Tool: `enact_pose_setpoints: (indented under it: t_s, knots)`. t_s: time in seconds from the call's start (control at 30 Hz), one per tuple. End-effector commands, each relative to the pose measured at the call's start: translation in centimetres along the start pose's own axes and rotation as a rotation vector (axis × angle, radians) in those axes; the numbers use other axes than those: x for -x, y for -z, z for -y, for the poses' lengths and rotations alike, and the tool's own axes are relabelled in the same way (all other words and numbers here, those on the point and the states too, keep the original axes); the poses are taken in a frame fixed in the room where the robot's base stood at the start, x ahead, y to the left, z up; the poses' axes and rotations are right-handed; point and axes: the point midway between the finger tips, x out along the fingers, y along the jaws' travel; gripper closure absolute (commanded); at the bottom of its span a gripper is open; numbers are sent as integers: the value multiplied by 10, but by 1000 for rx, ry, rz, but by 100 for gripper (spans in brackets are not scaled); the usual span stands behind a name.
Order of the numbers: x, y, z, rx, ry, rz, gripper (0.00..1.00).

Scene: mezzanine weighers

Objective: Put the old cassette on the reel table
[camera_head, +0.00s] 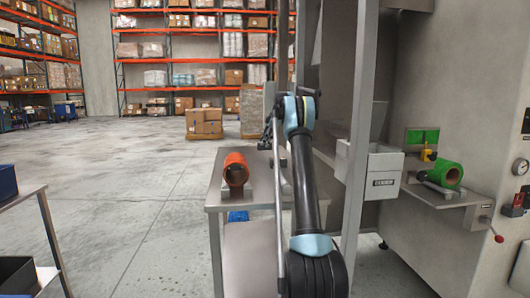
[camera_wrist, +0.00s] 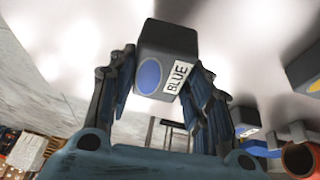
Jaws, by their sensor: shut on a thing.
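My gripper (camera_wrist: 160,70) is shut on a dark grey cassette (camera_wrist: 165,38) in the wrist view. The cassette has a blue oval and a white label reading BLUE on its facing end, and sits between the two fingers. In the head view my arm covers most of the gripper, and I cannot make out the cassette. A metal table (camera_head: 215,207), apparently the reel table, stands left of my arm with an orange reel (camera_head: 236,170) on its top. The orange reel also seems to show at the lower right of the wrist view (camera_wrist: 298,160).
A grey machine with a metal post (camera_head: 358,130), a white bin (camera_head: 384,172) and a green reel (camera_head: 446,174) stands right. Cartons (camera_head: 204,122) and open floor lie behind.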

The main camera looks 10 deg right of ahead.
Motion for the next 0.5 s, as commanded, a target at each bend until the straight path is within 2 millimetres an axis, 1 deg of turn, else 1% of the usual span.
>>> enact_pose_setpoints:
  t_s: [0.13, 0.33, 0.4, 0.5]
  knots:
    - [-10, -3, 1, 1, 0, 0, 80]
    - [-35, -13, 4, 1, 0, 0, 80]
    - [-38, -14, 4, 1, 0, 0, 80]
    - [-38, -15, 4, 1, 0, 0, 80]
